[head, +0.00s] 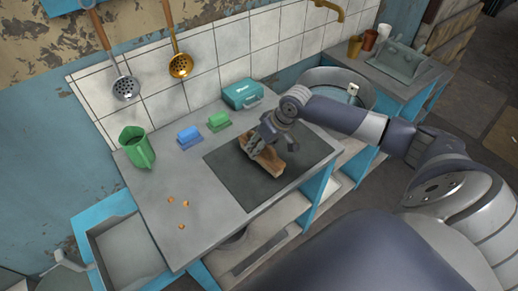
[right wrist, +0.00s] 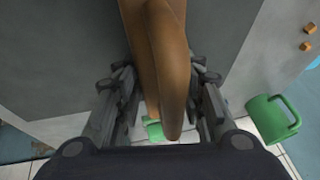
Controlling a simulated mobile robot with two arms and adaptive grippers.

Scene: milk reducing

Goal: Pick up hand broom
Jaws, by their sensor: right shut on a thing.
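The hand broom (head: 268,161) is a brown, wooden-looking piece at the dark panel on the counter in the head view. My right gripper (head: 263,143) comes down over it from above and hides part of it. In the right wrist view the brown broom handle (right wrist: 165,70) runs down between the two fingers of my right gripper (right wrist: 163,112), which are shut on it. I cannot tell whether the broom rests on the panel or is slightly raised. My left gripper is not in view.
The dark panel (head: 222,165) is set in the grey counter. A green pitcher (head: 137,148), blue block (head: 189,137), green block (head: 218,121) and teal box (head: 243,94) stand along the back. Small orange-brown cubes (head: 185,204) lie front left. A round basin (head: 318,77) is at right.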

